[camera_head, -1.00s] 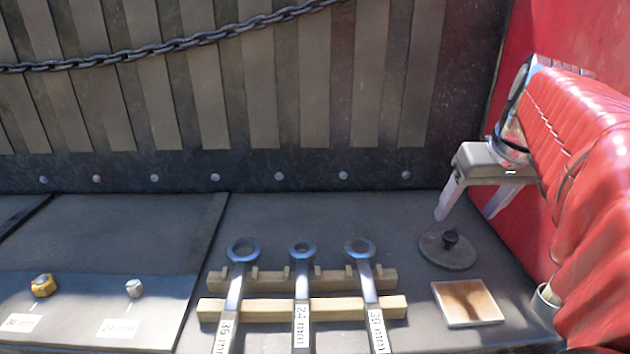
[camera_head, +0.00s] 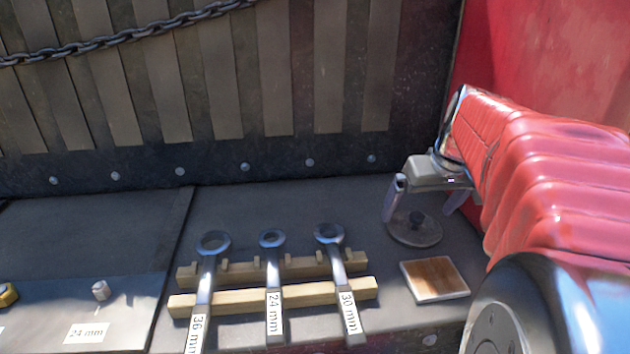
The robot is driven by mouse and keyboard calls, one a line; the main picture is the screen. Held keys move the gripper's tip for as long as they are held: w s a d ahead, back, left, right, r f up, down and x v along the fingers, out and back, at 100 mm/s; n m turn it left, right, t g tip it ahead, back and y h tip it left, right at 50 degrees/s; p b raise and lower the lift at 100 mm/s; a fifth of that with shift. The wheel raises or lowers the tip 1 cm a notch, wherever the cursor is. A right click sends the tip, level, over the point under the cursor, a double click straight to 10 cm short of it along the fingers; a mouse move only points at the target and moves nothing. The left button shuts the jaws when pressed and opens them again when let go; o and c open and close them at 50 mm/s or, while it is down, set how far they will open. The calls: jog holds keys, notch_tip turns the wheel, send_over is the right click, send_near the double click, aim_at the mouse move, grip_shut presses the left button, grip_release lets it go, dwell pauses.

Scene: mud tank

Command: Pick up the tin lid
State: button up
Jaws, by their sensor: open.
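The tin lid (camera_head: 415,235) is a dark round disc with a black knob in its middle. It lies flat on the grey bench at the right, near the red wall. My gripper (camera_head: 418,214) points down at it with its jaws open. One finger shows left of the knob and the other right of it, so the knob appears between them. The fingers look close above the lid; I cannot tell whether they touch it. Nothing is held.
A brown-topped square tile (camera_head: 435,279) lies just in front of the lid. Left of it, three labelled ring spanners (camera_head: 272,285) rest on a wooden rack (camera_head: 245,301). A nut (camera_head: 100,290) sits further left. The red wall (camera_head: 545,60) is close on the right.

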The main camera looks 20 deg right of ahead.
aim_at(417, 215)
jog(key=x, duration=0.3)
jog(key=shift+f, duration=0.1)
dwell(0.4)
jog(key=c, duration=0.7)
notch_tip(417, 215, up, 10)
jog(key=shift+r, duration=0.1)
dwell(0.4)
dwell(0.5)
